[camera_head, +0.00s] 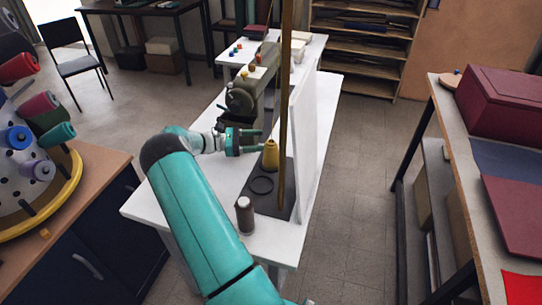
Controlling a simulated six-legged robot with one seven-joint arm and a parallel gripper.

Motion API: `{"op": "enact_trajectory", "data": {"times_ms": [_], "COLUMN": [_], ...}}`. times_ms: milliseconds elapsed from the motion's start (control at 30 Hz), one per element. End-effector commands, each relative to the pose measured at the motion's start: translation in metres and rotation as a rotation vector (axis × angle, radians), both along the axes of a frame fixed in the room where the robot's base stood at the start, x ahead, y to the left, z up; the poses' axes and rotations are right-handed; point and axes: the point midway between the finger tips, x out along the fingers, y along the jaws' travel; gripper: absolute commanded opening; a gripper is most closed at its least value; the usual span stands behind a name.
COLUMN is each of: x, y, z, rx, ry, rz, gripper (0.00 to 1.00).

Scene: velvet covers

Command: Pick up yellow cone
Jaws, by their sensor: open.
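The yellow cone (271,156) stands upright on a dark mat (272,203) on the white table, close to a tall brown vertical bar. My gripper (262,143) is open and comes in from the left. Its fingers point right toward the cone's upper part. The near finger ends at or just in front of the cone's left side. I cannot tell whether either finger touches it.
A black ring (261,184) and a brown spool (245,215) are nearer on the white table (150,207). The tall brown bar (285,110) and a white panel (304,130) stand right of the cone. A dark machine (239,97) is behind my gripper. A thread rack (35,165) is at left.

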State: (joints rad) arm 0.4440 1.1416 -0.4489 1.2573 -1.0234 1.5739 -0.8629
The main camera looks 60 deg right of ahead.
Motion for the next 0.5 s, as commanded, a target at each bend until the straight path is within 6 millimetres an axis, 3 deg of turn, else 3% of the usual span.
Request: {"op": "enact_trajectory", "data": {"times_ms": [133,500], "x": [0.0,-0.031], "y": [0.0,-0.019], "z": [-0.026,-0.023], "rx": [0.001,0.0], "ry": [0.001,-0.001], "rz": [0.0,-0.002], "gripper": [0.69,0.69]}}
